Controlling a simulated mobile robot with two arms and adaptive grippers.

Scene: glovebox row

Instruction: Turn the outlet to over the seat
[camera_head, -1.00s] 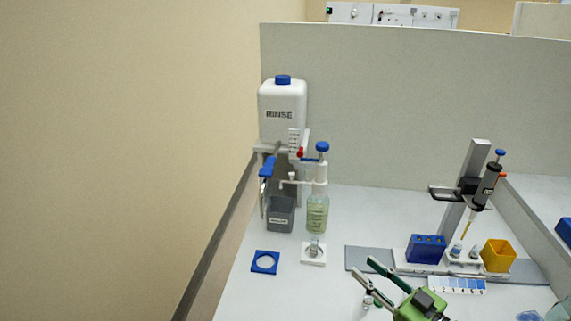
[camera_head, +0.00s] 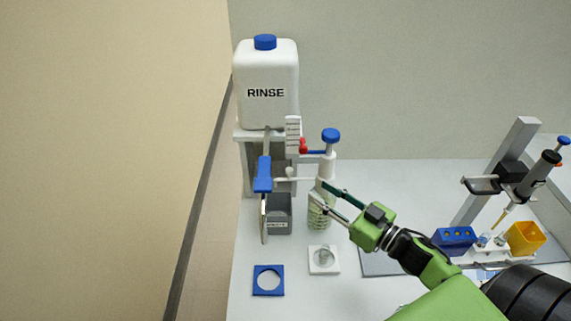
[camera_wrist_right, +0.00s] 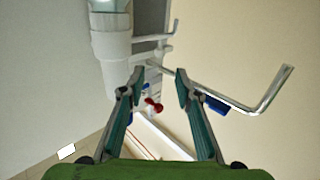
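The pump dispenser (camera_head: 329,168) with a blue knob stands on a bottle of pale green liquid (camera_head: 320,212) in the head view. In the right wrist view the bent metal outlet (camera_wrist_right: 235,103) passes beyond the open fingers (camera_wrist_right: 158,80); contact cannot be told. My left gripper is out of view.
A white RINSE tank (camera_head: 266,85) stands on a shelf behind, with a blue handle (camera_head: 263,174) below it. A blue square ring (camera_head: 268,281) lies left of the seat. A pipette stand (camera_head: 497,170), blue rack (camera_head: 455,238) and yellow box (camera_head: 526,238) stand at right.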

